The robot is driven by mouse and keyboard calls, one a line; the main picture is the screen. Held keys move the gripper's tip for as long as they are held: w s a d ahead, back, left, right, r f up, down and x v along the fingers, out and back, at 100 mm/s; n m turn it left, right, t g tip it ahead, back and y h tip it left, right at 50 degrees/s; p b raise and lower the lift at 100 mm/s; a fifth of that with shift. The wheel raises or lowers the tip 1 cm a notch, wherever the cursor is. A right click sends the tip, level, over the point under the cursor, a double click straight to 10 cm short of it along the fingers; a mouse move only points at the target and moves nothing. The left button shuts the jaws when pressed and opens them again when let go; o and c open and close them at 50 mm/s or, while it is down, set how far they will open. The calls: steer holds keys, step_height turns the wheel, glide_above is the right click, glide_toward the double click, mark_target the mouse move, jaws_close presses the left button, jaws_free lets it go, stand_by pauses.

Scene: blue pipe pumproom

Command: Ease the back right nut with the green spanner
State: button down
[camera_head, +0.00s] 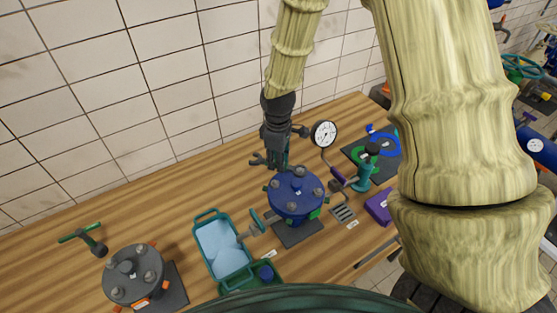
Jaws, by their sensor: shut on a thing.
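The blue round flanged cover (292,207) stands on a dark mat at the middle of the bench, with several grey nuts on its top. The back right nut (299,173) shows at the cover's far edge, close to my gripper. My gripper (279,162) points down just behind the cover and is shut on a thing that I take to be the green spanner. Only a teal-green sliver of it (286,159) shows under the jaws; the rest is hidden. I cannot tell whether it touches a nut.
A pressure gauge (324,134) stands close right of my gripper. A teal tray (222,248) is left of the cover. A grey flange (133,274) and a green-handled tool (80,233) lie at left. A purple block (379,207) is at right. Bare wood lies at back left.

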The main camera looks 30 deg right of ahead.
steer(key=shift+r, duration=0.3)
steer(key=shift+r, duration=1.65)
